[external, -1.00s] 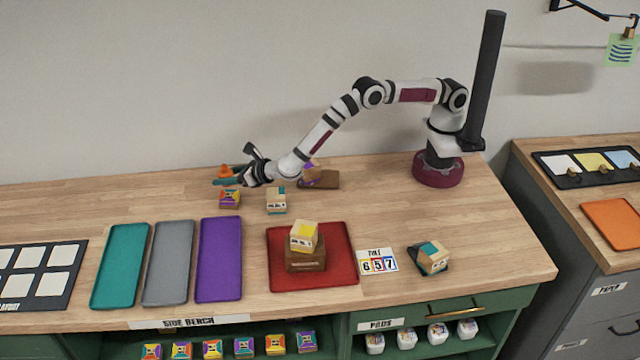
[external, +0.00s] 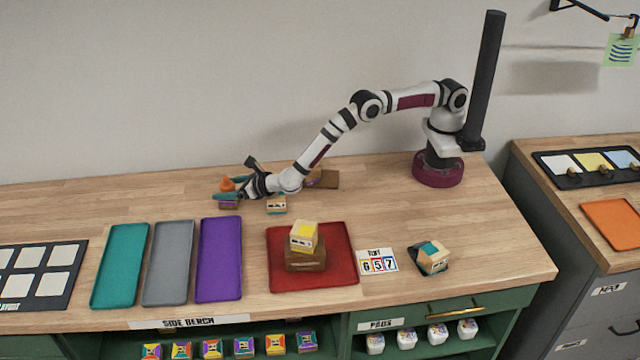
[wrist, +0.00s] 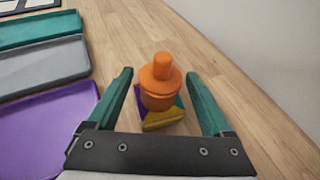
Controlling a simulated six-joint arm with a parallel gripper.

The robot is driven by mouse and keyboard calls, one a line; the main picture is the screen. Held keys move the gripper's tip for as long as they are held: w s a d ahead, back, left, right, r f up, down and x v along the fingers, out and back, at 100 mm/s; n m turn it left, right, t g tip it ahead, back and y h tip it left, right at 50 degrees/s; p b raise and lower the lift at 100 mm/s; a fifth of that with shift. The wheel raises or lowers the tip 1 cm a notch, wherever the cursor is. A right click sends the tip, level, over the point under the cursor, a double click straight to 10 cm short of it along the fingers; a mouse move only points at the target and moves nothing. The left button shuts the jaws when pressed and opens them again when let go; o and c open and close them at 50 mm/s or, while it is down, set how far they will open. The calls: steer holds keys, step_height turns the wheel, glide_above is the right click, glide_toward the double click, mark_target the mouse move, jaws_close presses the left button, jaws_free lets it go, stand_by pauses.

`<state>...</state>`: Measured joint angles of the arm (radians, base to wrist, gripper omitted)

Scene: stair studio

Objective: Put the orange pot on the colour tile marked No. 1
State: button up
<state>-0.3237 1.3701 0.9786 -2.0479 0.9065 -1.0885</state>
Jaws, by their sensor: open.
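The orange pot (external: 228,184) is at the back left of the bench, over a small block with purple and yellow faces (external: 229,204). In the wrist view the pot (wrist: 160,84) appears to stand upright on that block (wrist: 163,121), covering much of its top. My gripper (external: 238,190) is open around the pot. In the wrist view its teal fingers (wrist: 162,98) are on either side of the pot, with a gap on both sides. I cannot read a No. 1 mark on any tile.
A cream block (external: 276,204) stands just right of the gripper. Teal (external: 119,265), grey (external: 167,263) and purple (external: 219,258) trays lie in front. A red mat (external: 340,270) holds stacked blocks. A brown piece (external: 326,180) is partly behind my arm.

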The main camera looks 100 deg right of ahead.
steer(key=v, duration=1.2)
steer(key=s+d+r+m+g+h, duration=0.1)
steer(key=s+d+r+m+g, duration=0.3)
steer(key=s+d+r+m, duration=0.4)
steer(key=s+d+r+m+g+h, duration=0.1)
steer(key=s+d+r+m+g, duration=0.4)
steer(key=s+d+m, duration=0.55)
steer(key=s+a+r+m+g+y, duration=0.1)
steer(key=s+m+g+y, duration=0.15)
steer(key=s+m, duration=0.45)
steer(key=s+a+r+m+g+y, duration=0.1)
steer(key=s+a+m+y, duration=0.2)
steer(key=s, duration=0.8)
steer(key=s+a+m+y, duration=0.5)
steer(key=s+a+m, duration=0.1)
steer(key=s+m, duration=0.1)
steer(key=shift+s+f, duration=0.35)
steer(key=shift+s, duration=0.4)
steer(key=shift+t, duration=0.25)
